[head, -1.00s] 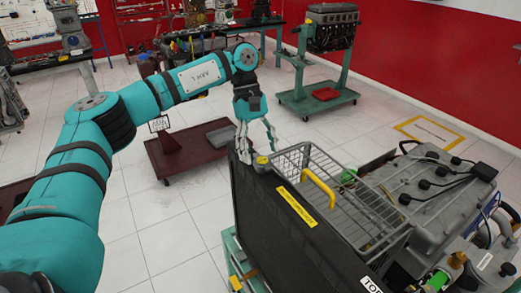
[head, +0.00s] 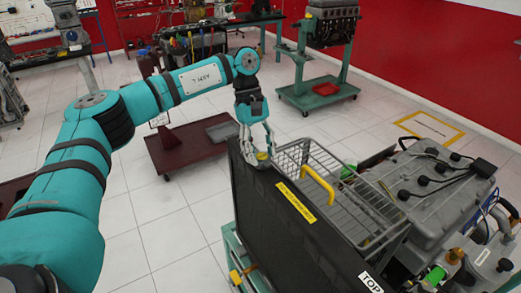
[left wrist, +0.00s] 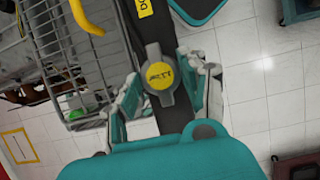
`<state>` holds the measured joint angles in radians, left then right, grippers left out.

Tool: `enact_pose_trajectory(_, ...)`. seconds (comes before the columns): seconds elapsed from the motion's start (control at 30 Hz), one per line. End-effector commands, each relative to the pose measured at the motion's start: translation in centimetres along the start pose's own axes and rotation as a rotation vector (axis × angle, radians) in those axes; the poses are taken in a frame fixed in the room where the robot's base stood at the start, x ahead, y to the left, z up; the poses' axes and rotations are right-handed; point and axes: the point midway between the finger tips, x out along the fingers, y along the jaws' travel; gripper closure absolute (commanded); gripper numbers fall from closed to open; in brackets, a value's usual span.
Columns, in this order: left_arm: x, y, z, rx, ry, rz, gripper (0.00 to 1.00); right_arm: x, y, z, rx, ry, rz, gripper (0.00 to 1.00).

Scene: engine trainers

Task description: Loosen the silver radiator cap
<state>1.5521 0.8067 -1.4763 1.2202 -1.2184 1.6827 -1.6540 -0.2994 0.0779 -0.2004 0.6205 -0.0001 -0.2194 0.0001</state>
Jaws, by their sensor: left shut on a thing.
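The silver radiator cap (head: 262,156) has a yellow round centre and sits on the top left end of the black radiator (head: 285,225). In the left wrist view the cap (left wrist: 159,75) shows its silver rim with two side lobes and dark lettering on the yellow disc. My left gripper (head: 257,150) comes down on the cap from above and is shut on it, one finger on each side. In the left wrist view my left gripper (left wrist: 163,84) straddles the cap; the exact contact is hard to see. My right gripper is not in view.
A wire basket (head: 345,195) with a yellow handle (head: 317,184) stands close right of the cap. The grey engine (head: 430,190) is farther right. A dark red cart (head: 185,155) and a green engine stand (head: 318,95) are behind.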

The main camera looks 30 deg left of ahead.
Motion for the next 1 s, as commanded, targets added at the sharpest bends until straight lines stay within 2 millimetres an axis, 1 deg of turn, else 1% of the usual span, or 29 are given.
enact_pose_trajectory(0.17, 0.1, -0.1, -0.1, -0.024, 0.001, 0.01, 0.89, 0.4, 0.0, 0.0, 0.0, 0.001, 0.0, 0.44)
enact_pose_trajectory(0.37, 0.3, -0.1, -0.2, -0.11, -0.001, 0.047, 0.89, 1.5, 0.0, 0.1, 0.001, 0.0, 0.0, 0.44)
enact_pose_trajectory(0.57, 0.4, -0.2, -0.2, -0.257, 0.0, 0.11, 0.89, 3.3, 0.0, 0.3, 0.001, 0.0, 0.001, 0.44)
enact_pose_trajectory(1.0, 0.4, -0.5, -0.1, -0.641, 0.0, 0.27, 0.89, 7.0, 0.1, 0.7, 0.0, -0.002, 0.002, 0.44)
